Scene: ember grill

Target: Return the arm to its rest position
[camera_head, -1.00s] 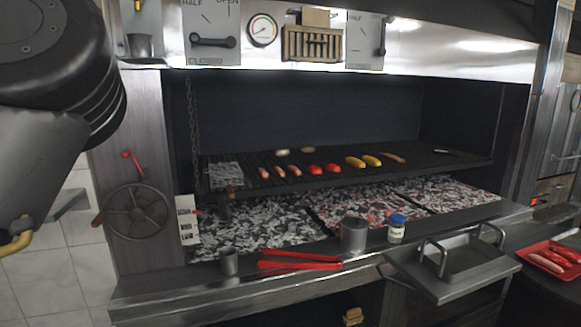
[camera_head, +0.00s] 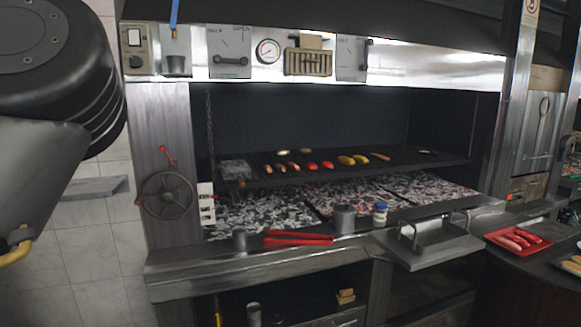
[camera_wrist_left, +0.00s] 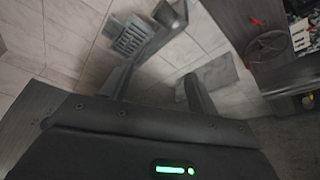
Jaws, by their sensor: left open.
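My left arm comes in at the left edge of the head view, its dark rounded links close to the camera; its gripper is outside that view. In the left wrist view my left gripper (camera_wrist_left: 155,88) is open, with nothing between its two dark fingers. Behind the fingers are pale floor tiles, and the gripper is well away from the grill. My right arm and gripper are in neither view.
The grill grate (camera_head: 340,171) holds sausages, red items and yellow pieces above the coals. A handwheel (camera_head: 166,195) is at left. A red tray (camera_head: 541,243) lies right.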

